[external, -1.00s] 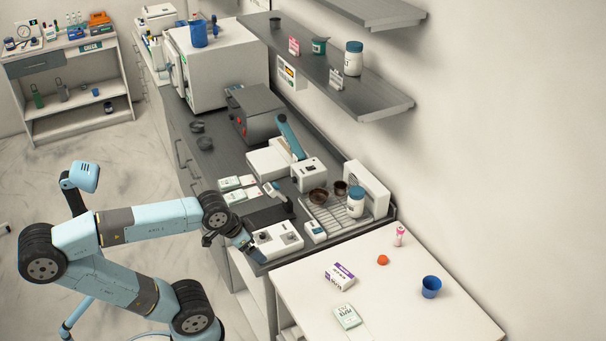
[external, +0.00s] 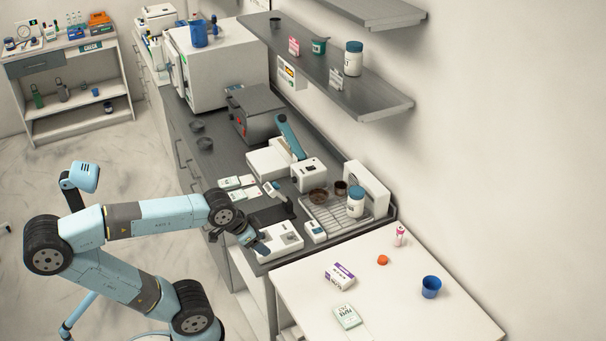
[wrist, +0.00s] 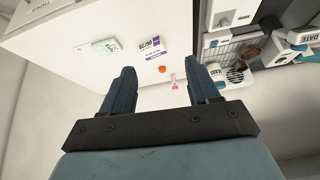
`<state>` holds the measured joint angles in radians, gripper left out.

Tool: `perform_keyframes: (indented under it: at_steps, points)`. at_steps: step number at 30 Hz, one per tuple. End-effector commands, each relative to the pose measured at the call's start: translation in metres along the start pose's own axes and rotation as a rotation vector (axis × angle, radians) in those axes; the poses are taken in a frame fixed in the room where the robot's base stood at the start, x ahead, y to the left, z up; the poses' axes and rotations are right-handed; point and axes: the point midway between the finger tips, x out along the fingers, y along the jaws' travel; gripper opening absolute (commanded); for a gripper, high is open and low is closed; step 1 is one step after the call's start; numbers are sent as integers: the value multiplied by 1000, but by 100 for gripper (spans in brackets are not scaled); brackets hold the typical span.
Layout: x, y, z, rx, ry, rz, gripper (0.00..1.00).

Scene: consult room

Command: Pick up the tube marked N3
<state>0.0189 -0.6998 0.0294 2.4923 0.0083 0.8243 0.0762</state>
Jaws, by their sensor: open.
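No N3 mark is readable in any view. A small pink-and-white upright item (external: 399,236), perhaps a tube, stands on the white table (external: 450,318) near its back edge; its lettering is too small to read. In the wrist view what looks like the same pink item (wrist: 174,84) shows between my fingers in the picture, well beyond them. My gripper (external: 256,246) is over the near end of the dark counter, beside a white device, left of the white table. In the wrist view my gripper (wrist: 163,85) has its two dark fingers wide apart with nothing between them.
On the white table are a purple-and-white box (external: 339,276), a pale green-and-white box (external: 347,316), an orange item (external: 382,260) and a blue cup (external: 431,287). The counter holds a white device (external: 280,238), a wire rack (external: 328,219) and a white jar (external: 356,203). Shelves (external: 385,104) overhang behind.

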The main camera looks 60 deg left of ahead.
Motion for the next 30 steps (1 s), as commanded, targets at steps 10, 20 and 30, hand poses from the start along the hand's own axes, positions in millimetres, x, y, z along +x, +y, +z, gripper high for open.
perform_keyframes:
  at_steps: [10, 20, 30]
  points:
    - [76, -31, -84, 333, 137, -28, 60]
    - [155, -60, -147, 685, 249, -158, 60]
    - [233, -84, -193, 1094, 310, -371, 60]
